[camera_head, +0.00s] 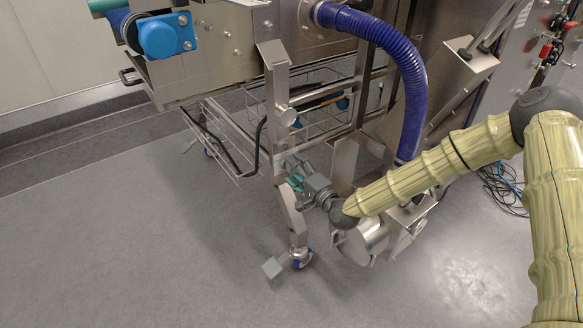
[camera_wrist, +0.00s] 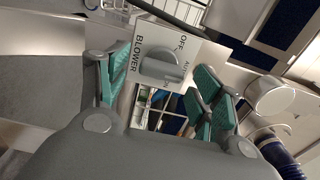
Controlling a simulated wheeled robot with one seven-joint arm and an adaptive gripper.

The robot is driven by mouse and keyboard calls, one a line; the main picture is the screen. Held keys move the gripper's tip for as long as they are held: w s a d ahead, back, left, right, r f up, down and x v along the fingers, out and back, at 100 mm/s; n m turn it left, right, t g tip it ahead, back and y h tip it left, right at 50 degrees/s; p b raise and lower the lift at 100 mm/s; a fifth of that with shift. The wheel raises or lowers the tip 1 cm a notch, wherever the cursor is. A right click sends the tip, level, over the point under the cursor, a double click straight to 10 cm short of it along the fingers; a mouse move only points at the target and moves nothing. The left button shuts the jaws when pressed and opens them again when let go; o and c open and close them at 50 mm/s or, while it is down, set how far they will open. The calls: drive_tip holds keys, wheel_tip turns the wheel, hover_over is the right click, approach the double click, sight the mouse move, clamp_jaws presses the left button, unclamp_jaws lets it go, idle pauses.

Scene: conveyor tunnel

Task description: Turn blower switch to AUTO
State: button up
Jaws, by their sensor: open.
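The blower switch is a grey knob (camera_wrist: 160,66) on a pale panel (camera_wrist: 204,50) in the wrist view. I cannot tell for sure which label the knob points at. My gripper (camera_wrist: 164,86) is open, its teal-padded fingers on either side of the knob and apart from it in the picture. In the head view my gripper (camera_head: 296,184) is beside the upright leg of the steel frame; the switch's lettering cannot be made out there.
A steel machine frame (camera_head: 280,100) on castors stands around my gripper. A wire basket (camera_head: 228,140) hangs left of it. A blue hose (camera_head: 405,65) curves down at its right. Cables (camera_head: 503,188) lie on the floor at right. The floor at left is clear.

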drive_tip(key=v, duration=0.9)
drive_tip(key=shift+s+d, duration=0.2)
drive_tip(key=shift+s, duration=0.15)
drive_tip(key=s+f+n+g+h, duration=0.45)
drive_tip(key=s+f+g, duration=0.35)
drive_tip(key=s+f, duration=1.15)
drive_tip(key=s+d+f+n+g+h, duration=0.3)
drive_tip(key=s+d, duration=0.5)
drive_tip(key=s, duration=0.4)
drive_tip(key=s+d+f+n+g+h, duration=0.35)
drive_tip(key=s+d, duration=0.45)
drive_tip(key=s, duration=0.3)
wheel_tip(320, 180, up, 28)
drive_tip(key=p, duration=2.9)
drive_tip(key=shift+m, duration=0.3)
